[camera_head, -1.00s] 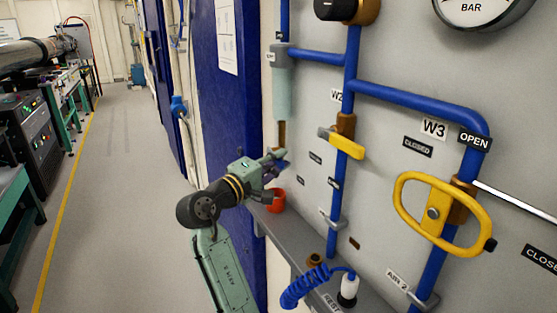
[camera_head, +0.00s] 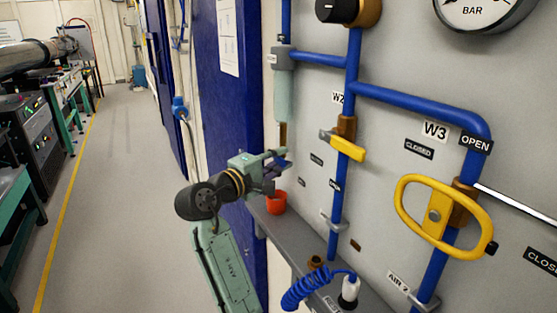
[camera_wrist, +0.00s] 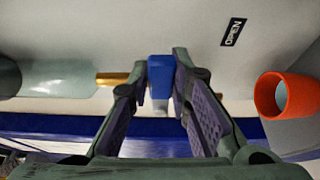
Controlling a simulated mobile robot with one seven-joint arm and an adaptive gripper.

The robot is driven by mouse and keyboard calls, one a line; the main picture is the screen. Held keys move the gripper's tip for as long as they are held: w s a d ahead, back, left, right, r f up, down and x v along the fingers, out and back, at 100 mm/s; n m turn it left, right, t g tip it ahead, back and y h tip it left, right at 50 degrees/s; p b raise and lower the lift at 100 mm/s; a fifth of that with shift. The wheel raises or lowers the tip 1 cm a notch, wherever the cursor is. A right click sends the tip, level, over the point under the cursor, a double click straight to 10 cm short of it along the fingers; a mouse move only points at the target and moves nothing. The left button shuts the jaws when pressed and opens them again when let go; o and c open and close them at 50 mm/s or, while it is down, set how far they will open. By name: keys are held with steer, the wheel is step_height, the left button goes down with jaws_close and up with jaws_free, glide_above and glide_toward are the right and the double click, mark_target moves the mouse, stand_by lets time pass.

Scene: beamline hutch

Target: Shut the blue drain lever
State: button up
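The blue drain lever (camera_wrist: 160,72) is between the two fingertips of my gripper (camera_wrist: 160,80) in the wrist view. Both fingertips look flush against its sides, with no clear gap. A brass stem (camera_wrist: 112,78) and the pale filter bowl (camera_wrist: 62,78) lie to its left there. In the head view, my gripper (camera_head: 281,163) is just below the filter bowl (camera_head: 283,95) and its brass stem (camera_head: 283,132). My gripper hides most of the lever there. A dark label reading OPEN (camera_wrist: 233,32) is on the panel beside the lever in the wrist view.
An orange cup (camera_head: 276,203) stands on the grey ledge (camera_head: 290,235) just below my gripper. Yellow handles (camera_head: 348,147) and blue pipes are on the panel to the right. A coiled blue hose (camera_head: 302,288) is lower down. The aisle floor (camera_head: 120,180) at left is clear.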

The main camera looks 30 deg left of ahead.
steer(key=o, duration=0.4)
steer(key=v, duration=1.2)
